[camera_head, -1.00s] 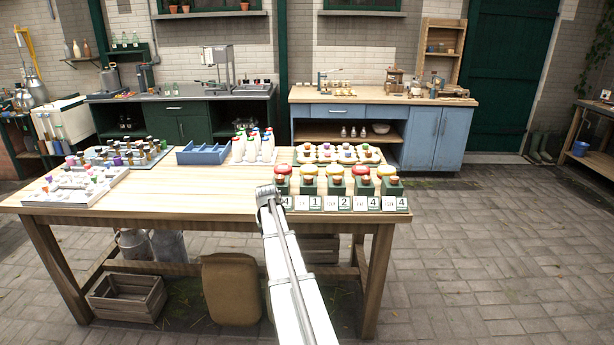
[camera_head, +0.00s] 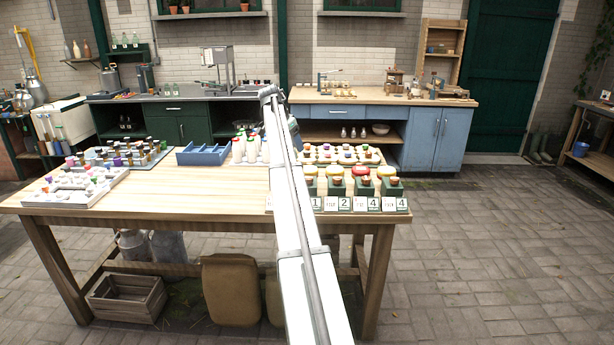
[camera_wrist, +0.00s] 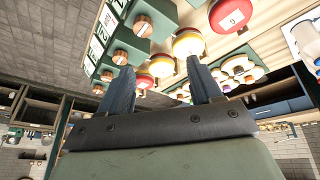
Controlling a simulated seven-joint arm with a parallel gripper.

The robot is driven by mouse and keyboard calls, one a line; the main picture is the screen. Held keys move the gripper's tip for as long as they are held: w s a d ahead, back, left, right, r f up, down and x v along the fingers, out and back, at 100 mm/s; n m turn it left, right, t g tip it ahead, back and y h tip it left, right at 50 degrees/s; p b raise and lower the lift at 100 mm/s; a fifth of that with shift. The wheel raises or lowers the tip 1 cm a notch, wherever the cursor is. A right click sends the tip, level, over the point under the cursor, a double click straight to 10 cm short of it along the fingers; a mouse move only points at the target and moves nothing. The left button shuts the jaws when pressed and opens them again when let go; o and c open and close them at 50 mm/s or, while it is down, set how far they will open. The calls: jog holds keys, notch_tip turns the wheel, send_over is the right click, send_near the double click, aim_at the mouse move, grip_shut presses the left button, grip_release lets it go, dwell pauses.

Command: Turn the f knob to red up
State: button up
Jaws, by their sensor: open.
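Green boxes (camera_head: 391,188) stand in a row at the table's front right, with wooden knobs, red domes (camera_head: 386,171) and yellow domes behind, and white number cards (camera_head: 373,204) in front. I cannot read which knob is f. In the wrist view wooden knobs (camera_wrist: 142,26) sit on the green boxes at upper left. A red dome (camera_wrist: 231,15) and a yellow dome (camera_wrist: 188,42) are beyond. My gripper (camera_wrist: 160,64) is open, its two dark fingers apart with nothing gripped. In the head view my arm hides the leftmost box and much of the gripper.
The wooden table (camera_head: 220,195) also holds a tray of coloured caps (camera_head: 75,190), a blue divided tray (camera_head: 203,154), white bottles (camera_head: 237,150) and a tray of small domed pieces (camera_head: 345,153) behind the boxes. The table's middle left is clear.

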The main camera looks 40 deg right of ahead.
aim_at(308, 178)
jog(key=s+d+f+m, duration=0.1)
jog(key=f, duration=0.3)
jog(key=s+d+f+m, duration=0.1)
jog(key=f+m, duration=0.1)
jog(key=f, duration=0.2)
jog(key=s+d+f+m, duration=0.1)
jog(key=d+f+m, duration=0.1)
jog(key=f, duration=0.3)
jog(key=shift+s+g+y, duration=0.3)
jog(key=shift+s+g, duration=0.1)
jog(key=c, duration=1)
jog(key=shift+c, duration=0.2)
